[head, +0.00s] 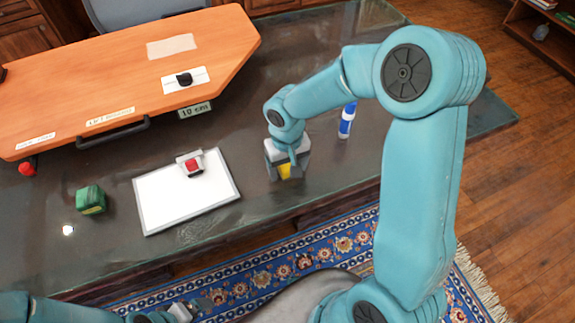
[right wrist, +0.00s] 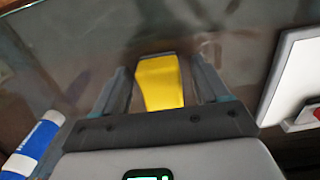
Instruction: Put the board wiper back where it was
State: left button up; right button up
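A yellow block (head: 285,171) stands on the dark desk, right of the whiteboard (head: 215,205). In the right wrist view the yellow block (right wrist: 160,83) lies between my right gripper's fingers (right wrist: 160,88), with a narrow gap on each side. My right gripper (head: 285,165) is open around it and hides part of it in the head view. A white piece with a red top (head: 192,163) rests on the whiteboard's upper edge. I cannot tell for certain which piece is the board wiper. My left gripper (head: 192,308) is low at the bottom left, away from the desk objects; its opening is unclear.
A green block (head: 90,200) sits left of the whiteboard. An orange labelled board (head: 120,75) with a black handle covers the desk's back left. The desk's right end is clear.

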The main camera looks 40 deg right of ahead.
aim_at(288, 166)
jog(key=shift+r, duration=0.5)
notch_tip(288, 166, up, 11)
jog(key=p, duration=0.1)
jog(key=shift+r, duration=0.2)
jog(key=shift+w, duration=0.1)
